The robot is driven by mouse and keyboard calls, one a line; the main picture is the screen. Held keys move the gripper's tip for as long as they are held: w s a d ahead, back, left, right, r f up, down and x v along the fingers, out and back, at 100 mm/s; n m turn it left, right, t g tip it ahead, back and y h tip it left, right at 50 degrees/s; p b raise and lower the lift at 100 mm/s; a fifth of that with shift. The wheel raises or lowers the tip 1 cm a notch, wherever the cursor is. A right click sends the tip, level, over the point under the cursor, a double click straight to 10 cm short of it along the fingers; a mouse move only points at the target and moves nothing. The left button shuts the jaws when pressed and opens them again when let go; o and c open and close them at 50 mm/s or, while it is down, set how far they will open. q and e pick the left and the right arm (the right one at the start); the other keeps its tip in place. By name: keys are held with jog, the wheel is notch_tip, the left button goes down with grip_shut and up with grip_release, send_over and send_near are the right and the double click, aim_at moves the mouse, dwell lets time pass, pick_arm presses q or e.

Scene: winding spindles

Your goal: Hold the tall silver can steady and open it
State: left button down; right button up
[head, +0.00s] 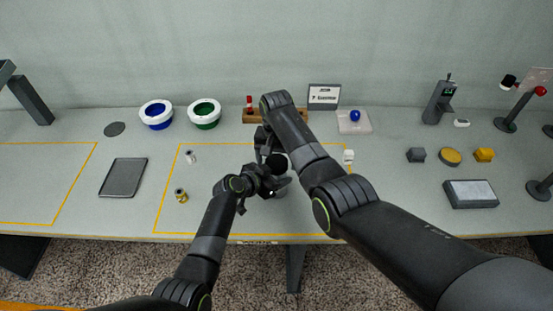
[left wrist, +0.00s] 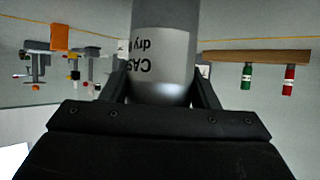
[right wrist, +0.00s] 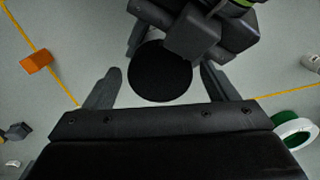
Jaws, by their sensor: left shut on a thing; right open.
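The tall silver can (left wrist: 165,55) stands between the fingers of my left gripper (left wrist: 160,90), which is shut on it; its label is partly visible in the left wrist view. In the head view my left gripper (head: 275,184) hides much of the can. The can's round black lid (right wrist: 160,72) faces the right wrist camera, and it also shows in the head view (head: 277,161). My right gripper (right wrist: 160,84) is open above the can, with a finger on either side of the lid and visible gaps. Whether its fingers are level with the lid is unclear.
Small cans (head: 181,195) and (head: 190,157) stand left of my left gripper. A white bottle (head: 349,157) stands to the right. A wooden rack (head: 290,116) and a sign (head: 324,96) are behind. A grey tray (head: 123,178) lies left. The table's front edge is close.

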jog(key=shift+r, duration=2.25)
pick_arm(q)
jog(key=shift+c, duration=2.2)
grip_release()
